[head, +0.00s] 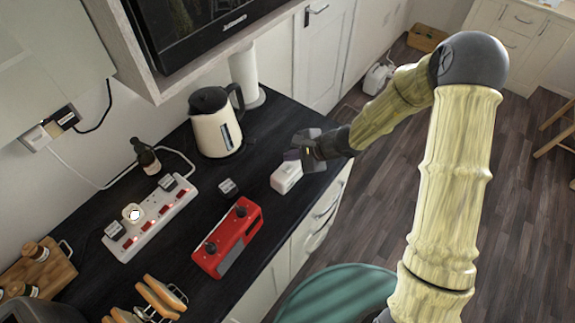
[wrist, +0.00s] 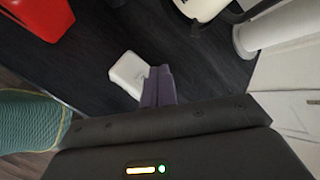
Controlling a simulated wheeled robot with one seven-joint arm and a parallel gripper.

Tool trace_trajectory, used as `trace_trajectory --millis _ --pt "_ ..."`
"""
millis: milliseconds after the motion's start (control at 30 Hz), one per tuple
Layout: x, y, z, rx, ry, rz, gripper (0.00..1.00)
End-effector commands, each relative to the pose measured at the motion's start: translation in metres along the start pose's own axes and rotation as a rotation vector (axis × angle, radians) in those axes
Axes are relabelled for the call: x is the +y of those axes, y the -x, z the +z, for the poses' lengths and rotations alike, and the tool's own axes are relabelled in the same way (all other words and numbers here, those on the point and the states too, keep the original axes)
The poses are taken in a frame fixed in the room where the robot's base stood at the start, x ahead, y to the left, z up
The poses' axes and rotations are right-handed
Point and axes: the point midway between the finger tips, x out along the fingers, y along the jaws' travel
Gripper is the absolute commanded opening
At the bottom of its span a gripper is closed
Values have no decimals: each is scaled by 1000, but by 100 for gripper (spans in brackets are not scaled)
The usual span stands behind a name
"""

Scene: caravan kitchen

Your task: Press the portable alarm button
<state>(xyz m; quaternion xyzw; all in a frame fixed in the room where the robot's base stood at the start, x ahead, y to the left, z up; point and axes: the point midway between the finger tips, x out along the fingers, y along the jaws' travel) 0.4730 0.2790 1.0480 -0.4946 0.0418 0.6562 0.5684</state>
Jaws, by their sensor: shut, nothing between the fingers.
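A small white box-shaped device (head: 286,178), which looks like the portable alarm, lies on the dark worktop near its front edge. It also shows in the wrist view (wrist: 127,74), just beyond and to the left of the fingertips. I cannot clearly make out a button on it. My gripper (head: 292,156) is shut and empty, just above and behind the white device in the head view. In the wrist view its purple fingers (wrist: 158,86) are together and overlap the device's right edge. I cannot tell whether they touch it.
A red device with dark knobs (head: 229,238) stands left of the white one, with a small dark block (head: 228,187) behind it. A kettle (head: 215,122), a paper roll (head: 246,76) and a power strip (head: 150,222) stand further back. Worktop (head: 262,150) between is clear.

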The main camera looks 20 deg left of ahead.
Motion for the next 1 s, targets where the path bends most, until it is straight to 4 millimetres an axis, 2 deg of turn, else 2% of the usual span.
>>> trace_trajectory --millis 400,1000 --pt "-17 24 17 1 0 -1 0" --pt "-17 24 17 1 -1 0 0"
